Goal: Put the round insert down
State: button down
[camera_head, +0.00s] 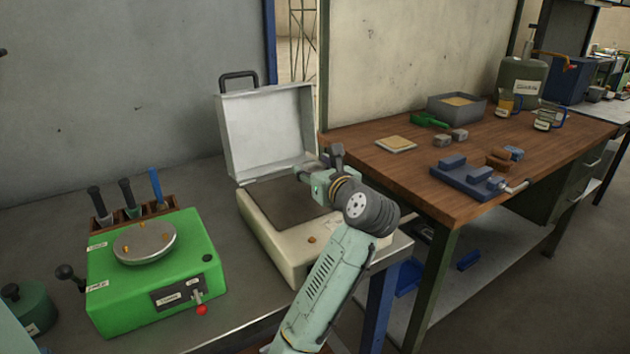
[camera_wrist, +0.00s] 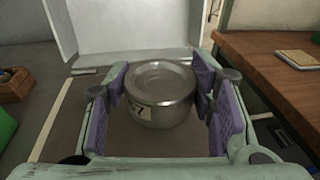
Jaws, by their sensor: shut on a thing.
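The round insert (camera_wrist: 160,98) is a squat, lidded metal cylinder with a small white label low on its front side. In the wrist view it sits between the purple-padded fingers of my gripper (camera_wrist: 163,92), which is shut on it. In the head view my gripper (camera_head: 318,172) is over the dark flat bed of a cream box (camera_head: 283,255) with its lid (camera_head: 265,130) raised. The insert cannot be made out there, being hidden by the gripper. I cannot tell whether its underside touches the bed.
A green machine (camera_head: 150,285) with a round metal plate (camera_head: 144,243) stands left of the box, with a wooden tool rack (camera_head: 135,213) behind it. A wooden workbench (camera_head: 400,185) at right holds a blue vise (camera_head: 462,185), a grey tray and jugs. The grey bench is clear between machine and box.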

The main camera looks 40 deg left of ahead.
jog(key=shift+w, duration=0.3)
jog(key=shift+f, duration=0.1)
jog(key=shift+f+b, duration=1.55)
